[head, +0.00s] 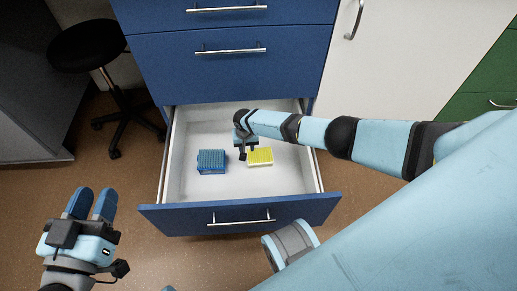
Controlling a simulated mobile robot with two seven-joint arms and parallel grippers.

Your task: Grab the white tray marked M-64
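No marking M-64 can be read in the head view, and I cannot tell which thing is the tray it names. Inside the open drawer (200,187) lie a blue rack (211,161) and a yellow-topped rack (260,156) with a pale rim. My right gripper (246,155) reaches down into the drawer between the two racks, close to the yellow one's left end. Its fingers are small and partly hidden by its own body, so its opening and any contact are unclear.
The drawer front (240,215) sticks out from a blue cabinet (230,75). A white cabinet door (400,60) is to the right, with green drawers beyond. A black stool (88,47) stands at upper left. The drawer floor around the racks is mostly bare.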

